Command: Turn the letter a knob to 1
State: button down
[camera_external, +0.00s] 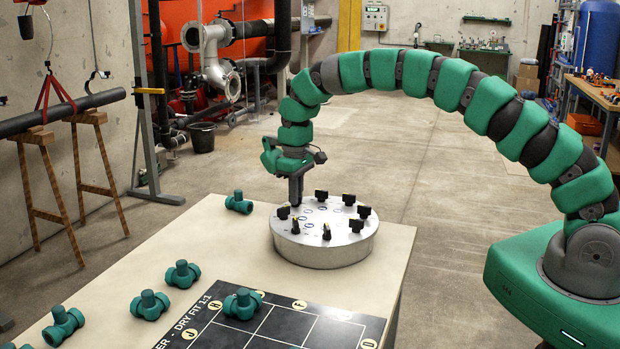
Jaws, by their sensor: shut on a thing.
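A round silver panel (322,250) stands on the pale table, with several black knobs in a ring on its top. One knob (321,196) is at the back, one (283,212) at the left and one (326,231) at the front. My gripper (296,201) points straight down at the panel's back left edge. It is shut on a knob there, which its fingers mostly hide. The small blue marks on the panel are too small to read, so I cannot tell which knob is letter a or where it points.
The pale table (222,225) also holds several green pipe fittings, one (239,203) left of the panel. A black dry-fit board (281,325) lies at the front. Other knobs stand close to my gripper on the panel.

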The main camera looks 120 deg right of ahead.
jog(key=m, duration=0.5)
jog(key=shift+w, duration=0.15)
jog(key=shift+m, duration=2.4)
jog(key=c, duration=1.5)
grip_release()
notch_tip(320, 180, up, 14)
jog(key=shift+f+b, duration=0.15)
jog(key=shift+b, duration=0.2)
jog(key=shift+w, duration=0.1)
